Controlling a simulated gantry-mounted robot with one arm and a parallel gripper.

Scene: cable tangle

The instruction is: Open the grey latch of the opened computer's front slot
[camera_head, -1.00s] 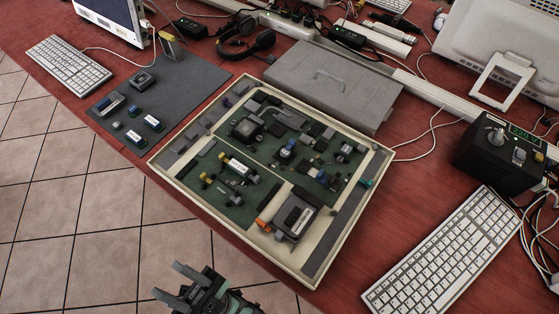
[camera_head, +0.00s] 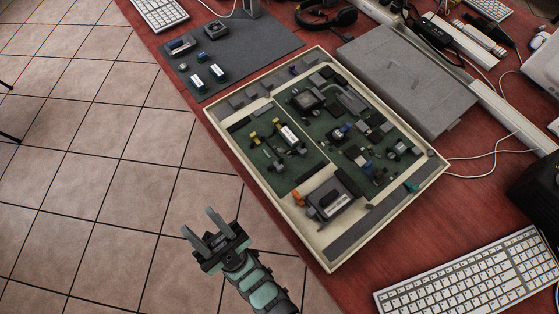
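The opened computer (camera_head: 237,164) is a shallow beige case with green boards, lying flat on the red table. On its left board, a white-labelled module (camera_head: 289,136) sits among yellow and grey parts; a grey part (camera_head: 278,167) lies just below it. Nearer the front edge is a dark grey unit (camera_head: 333,196) with an orange tab (camera_head: 298,198). Which small grey part is the front slot's latch is too small to tell. My gripper (camera_head: 197,221) is open and empty, over the tiled floor, left of the case's front edge and apart from it.
A grey mat (camera_head: 245,62) with several small components lies behind the case. The grey cover (camera_head: 408,75) lies at its back right. A white keyboard (camera_head: 470,275) is at the front right. Headphones (camera_head: 325,17) and cables lie at the back.

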